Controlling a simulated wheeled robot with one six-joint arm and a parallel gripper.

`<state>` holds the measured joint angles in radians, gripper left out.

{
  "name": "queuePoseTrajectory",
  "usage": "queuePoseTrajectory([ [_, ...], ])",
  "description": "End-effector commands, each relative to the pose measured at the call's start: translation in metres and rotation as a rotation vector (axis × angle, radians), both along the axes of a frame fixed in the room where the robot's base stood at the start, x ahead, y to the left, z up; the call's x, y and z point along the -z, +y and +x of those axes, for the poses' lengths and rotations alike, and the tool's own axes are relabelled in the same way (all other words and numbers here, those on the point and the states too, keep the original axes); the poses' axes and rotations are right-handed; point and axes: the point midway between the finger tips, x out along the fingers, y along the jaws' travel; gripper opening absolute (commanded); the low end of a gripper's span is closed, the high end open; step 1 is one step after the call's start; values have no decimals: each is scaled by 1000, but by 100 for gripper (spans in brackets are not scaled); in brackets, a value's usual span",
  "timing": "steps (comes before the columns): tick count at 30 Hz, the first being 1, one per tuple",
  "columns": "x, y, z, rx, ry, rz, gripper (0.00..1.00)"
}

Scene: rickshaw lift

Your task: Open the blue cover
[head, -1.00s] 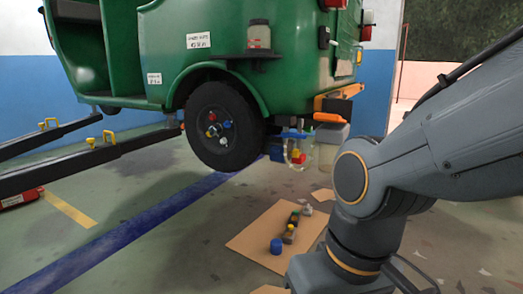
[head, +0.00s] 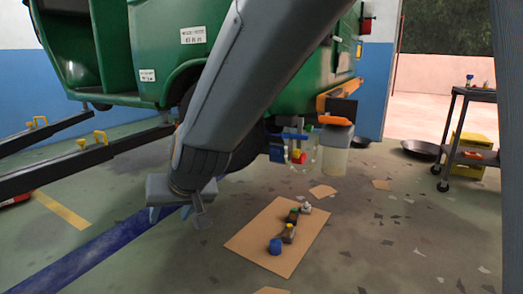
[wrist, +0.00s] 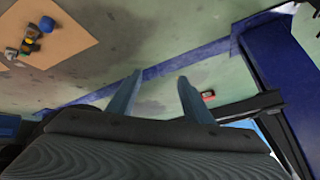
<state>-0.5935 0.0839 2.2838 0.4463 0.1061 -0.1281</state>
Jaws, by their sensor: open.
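A blue cylinder (head: 275,246) stands on a cardboard sheet (head: 302,252) on the floor; it also shows at the top left of the wrist view (wrist: 46,24). A darker blue part (head: 277,150) hangs below the green rickshaw (head: 320,88), by a clear container holding red and yellow pieces (head: 301,152). I cannot tell which blue thing is the cover. My gripper (head: 178,214) is open and empty, left of the cardboard and apart from it. Its fingers (wrist: 158,80) show bare floor between them. My arm hides most of the rickshaw's wheel.
The raised rickshaw rests above dark lift arms (head: 85,155) at left. Several small parts (head: 293,218) lie on the cardboard. A dark cart (head: 462,130) with yellow bins stands at right, near a black pan (head: 421,149). The floor between cardboard and cart is mostly clear.

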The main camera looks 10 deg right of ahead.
Motion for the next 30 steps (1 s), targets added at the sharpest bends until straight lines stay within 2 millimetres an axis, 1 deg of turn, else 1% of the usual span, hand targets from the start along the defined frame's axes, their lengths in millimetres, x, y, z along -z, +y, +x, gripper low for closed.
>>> queuePoseTrajectory([
  [1, -2, 1, 37, 60, -59, 20, 46],
  [2, -4, -1, 59, 98, -103, 32, 46],
  [3, -6, -6, 89, 154, -160, 37, 46],
  [5, -9, -17, 130, 238, -246, 44, 46],
  [6, -10, -28, 156, 297, -303, 42, 46],
  [8, -12, -48, 192, 386, -389, 32, 46],
  [9, -12, -64, 214, 446, -446, 19, 46],
  [11, -11, -91, 242, 539, -529, -11, 46],
  [12, -10, -111, 258, 601, -583, -37, 46],
  [14, -7, -140, 276, 689, -658, -83, 46],
  [15, -6, -160, 285, 745, -705, -115, 46],
  [16, -4, -173, 289, 783, -735, -141, 46],
  [18, -1, -202, 296, 864, -800, -200, 46],
  [21, 2, -233, 298, 949, -868, -272, 46],
  [24, 4, -251, 297, 1002, -910, -322, 46],
  [27, 5, -261, 298, 1026, -928, -344, 46],
  [30, 5, -269, 305, 1033, -933, -350, 46],
])
